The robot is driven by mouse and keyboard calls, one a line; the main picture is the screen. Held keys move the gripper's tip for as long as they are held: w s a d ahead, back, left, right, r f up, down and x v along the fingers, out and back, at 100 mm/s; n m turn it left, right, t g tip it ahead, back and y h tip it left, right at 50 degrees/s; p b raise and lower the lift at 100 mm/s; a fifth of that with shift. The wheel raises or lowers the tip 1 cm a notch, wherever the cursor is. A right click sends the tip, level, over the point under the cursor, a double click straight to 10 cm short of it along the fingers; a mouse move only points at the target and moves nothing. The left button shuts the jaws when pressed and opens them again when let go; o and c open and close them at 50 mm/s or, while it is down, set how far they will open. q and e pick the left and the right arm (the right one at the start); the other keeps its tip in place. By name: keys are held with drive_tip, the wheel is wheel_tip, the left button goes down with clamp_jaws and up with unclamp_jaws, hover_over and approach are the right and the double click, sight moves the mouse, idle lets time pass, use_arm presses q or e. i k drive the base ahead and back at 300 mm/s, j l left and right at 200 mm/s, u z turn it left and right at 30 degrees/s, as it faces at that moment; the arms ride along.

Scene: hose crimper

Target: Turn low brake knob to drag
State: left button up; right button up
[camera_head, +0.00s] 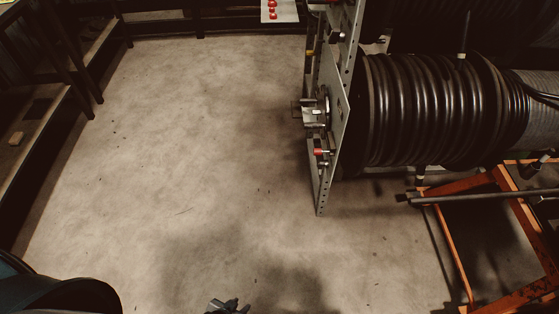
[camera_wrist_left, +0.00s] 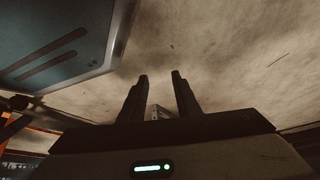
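The upright metal plate (camera_head: 337,110) of a reel stand is right of centre in the head view. Low on it is a small red-tipped knob (camera_head: 319,152), which I take for the low brake knob; its setting is too small to read. My left gripper (camera_head: 229,305) shows at the bottom edge of the head view, well short of the plate. In the left wrist view its two fingers (camera_wrist_left: 160,77) stand apart with bare floor beyond them. My right gripper is in neither view.
A large ribbed black hose reel (camera_head: 425,108) stands right of the plate. An orange frame (camera_head: 450,250) with a grey bar (camera_head: 470,198) is at the lower right. Dark shelving (camera_head: 60,110) lines the left side. The concrete floor (camera_head: 200,140) between is clear.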

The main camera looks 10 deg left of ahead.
sight(325, 163)
drive_tip(key=z, duration=0.7)
drive_tip(key=i+j+z, duration=0.1)
drive_tip(key=j+z, duration=1.15)
drive_tip(key=j, duration=0.15)
drive_tip(key=j+z, duration=0.1)
drive_tip(key=j, duration=0.35)
drive_tip(key=k+j+z, duration=0.15)
drive_tip(key=j, duration=0.3)
drive_tip(key=k+j+z, duration=0.1)
drive_tip(key=j, duration=0.35)
drive_tip(key=k+j+z, duration=0.1)
drive_tip(key=j, duration=0.3)
drive_tip(key=k+j+z, duration=0.1)
drive_tip(key=j, duration=0.35)
drive_tip(key=k+j, duration=0.15)
drive_tip(key=j, duration=0.2)
drive_tip(key=k+j, duration=0.15)
drive_tip(key=j, duration=0.25)
drive_tip(key=k+j, duration=0.15)
drive_tip(key=j, duration=0.2)
drive_tip(key=k+j, duration=0.15)
drive_tip(key=j, duration=0.2)
